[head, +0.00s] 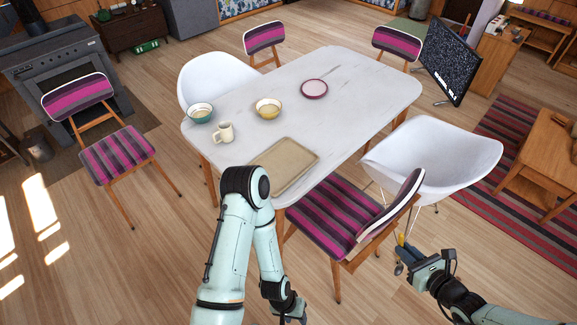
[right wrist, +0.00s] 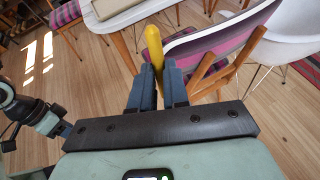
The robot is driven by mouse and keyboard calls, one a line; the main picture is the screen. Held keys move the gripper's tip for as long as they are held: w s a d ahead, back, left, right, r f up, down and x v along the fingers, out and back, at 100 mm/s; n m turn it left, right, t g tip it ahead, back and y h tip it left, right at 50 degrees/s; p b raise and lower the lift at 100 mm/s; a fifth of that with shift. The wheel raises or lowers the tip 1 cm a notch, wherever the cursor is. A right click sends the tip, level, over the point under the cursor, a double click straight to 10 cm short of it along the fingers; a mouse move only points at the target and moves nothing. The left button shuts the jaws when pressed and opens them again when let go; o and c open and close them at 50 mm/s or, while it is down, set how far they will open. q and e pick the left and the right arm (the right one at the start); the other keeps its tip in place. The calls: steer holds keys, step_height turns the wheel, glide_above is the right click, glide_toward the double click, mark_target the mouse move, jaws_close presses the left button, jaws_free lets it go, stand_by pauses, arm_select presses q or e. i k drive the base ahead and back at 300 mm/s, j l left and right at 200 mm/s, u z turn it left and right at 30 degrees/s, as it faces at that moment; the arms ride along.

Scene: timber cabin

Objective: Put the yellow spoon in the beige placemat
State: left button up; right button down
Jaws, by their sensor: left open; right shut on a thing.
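The yellow spoon (right wrist: 153,47) is held in my right gripper (right wrist: 158,82), with its yellow end sticking up between the fingers in the right wrist view. In the head view my right gripper (head: 406,254) is at the lower right, beside the striped chair and away from the table; only a bit of yellow shows there. The beige placemat (head: 290,158) lies on the near left part of the white table, partly hidden by my left arm. My left gripper (head: 289,308) is low at the bottom of the head view, empty, below the table's near edge.
The white table (head: 350,100) also bears a teal bowl (head: 200,113), a cream mug (head: 223,132), a yellowish bowl (head: 268,108) and a pink-rimmed plate (head: 314,89). A striped chair (head: 325,215) and a white chair (head: 430,150) stand between my right gripper and the table.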

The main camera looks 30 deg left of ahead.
mark_target(282, 164)
steer(key=u, duration=1.5)
steer(key=i+u, duration=0.3)
steer(key=i, duration=0.7)
